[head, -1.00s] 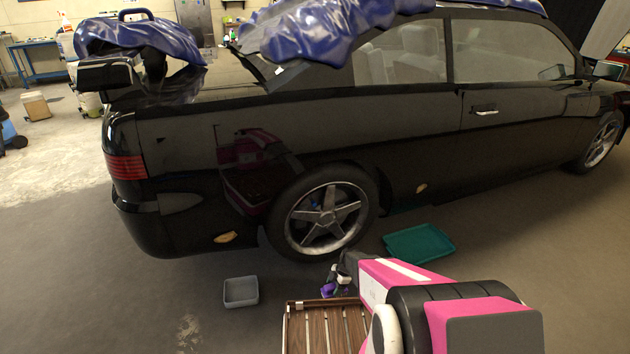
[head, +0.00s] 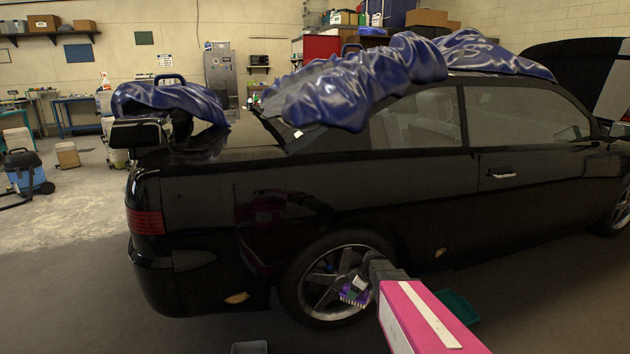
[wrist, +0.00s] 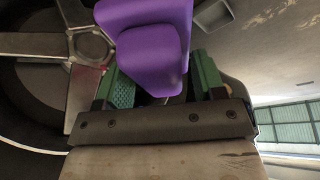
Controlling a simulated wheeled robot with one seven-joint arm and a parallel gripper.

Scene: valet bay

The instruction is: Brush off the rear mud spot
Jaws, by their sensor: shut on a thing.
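The black car (head: 340,185) stands side-on with its tail at the left. A tan mud spot (head: 237,297) is low on the rear bumper, left of the rear wheel (head: 322,280). A second small tan spot (head: 440,252) is on the sill, right of that wheel. My gripper (head: 362,282) is shut on a purple brush (head: 350,296), in front of the rear wheel and right of the rear mud spot. The wrist view shows the brush's purple body (wrist: 150,45) between green finger pads, with wheel spokes beside it. I cannot tell whether the brush touches the wheel.
A grey bin (head: 249,347) is on the floor below the rear bumper. A green tray (head: 456,305) lies partly hidden behind my arm. Blue covers (head: 360,85) drape the roof and boot.

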